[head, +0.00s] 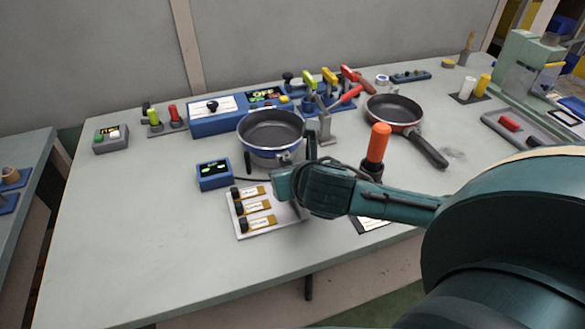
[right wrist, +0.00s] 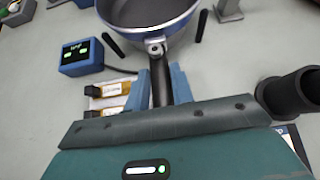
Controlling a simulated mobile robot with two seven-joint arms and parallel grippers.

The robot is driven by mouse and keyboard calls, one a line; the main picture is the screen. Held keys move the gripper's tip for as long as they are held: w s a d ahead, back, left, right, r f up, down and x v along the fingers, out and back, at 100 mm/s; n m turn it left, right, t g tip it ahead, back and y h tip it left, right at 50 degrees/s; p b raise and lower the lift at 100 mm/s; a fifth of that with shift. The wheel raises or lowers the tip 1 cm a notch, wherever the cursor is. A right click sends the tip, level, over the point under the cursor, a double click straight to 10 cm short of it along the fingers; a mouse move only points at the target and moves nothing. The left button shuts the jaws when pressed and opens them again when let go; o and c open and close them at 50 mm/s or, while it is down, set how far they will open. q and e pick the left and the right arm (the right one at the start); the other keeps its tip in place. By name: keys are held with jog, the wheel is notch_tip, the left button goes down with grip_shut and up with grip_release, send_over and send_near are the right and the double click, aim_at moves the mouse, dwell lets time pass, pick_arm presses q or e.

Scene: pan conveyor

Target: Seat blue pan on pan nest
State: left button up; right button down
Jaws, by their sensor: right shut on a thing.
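The blue pan (head: 270,128) is in the middle of the table, upright and roughly level, with a dark inside and blue outer wall. My right gripper (head: 290,168) is at its near side, shut on its dark handle. In the right wrist view the blue pan (right wrist: 150,12) is at the top, and its handle runs down between the fingers of my right gripper (right wrist: 161,84). Dark posts (right wrist: 112,45) stand at both sides of the pan, perhaps part of the pan nest. The rest of the nest is hidden, and I cannot tell whether the pan touches it. My left gripper is out of view.
A blue display box (head: 214,174) and a white tray of labelled vials (head: 240,225) are near the pan. A red-brown pan (head: 394,112) lies to the right. An orange-handled tool (head: 377,148) stands beside my arm. The table's front left is clear.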

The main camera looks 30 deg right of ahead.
jog(key=shift+f, duration=0.25)
jog(key=c, duration=1.1)
grip_release()
jog(key=shift+c, duration=0.2)
jog(key=shift+f, duration=0.15)
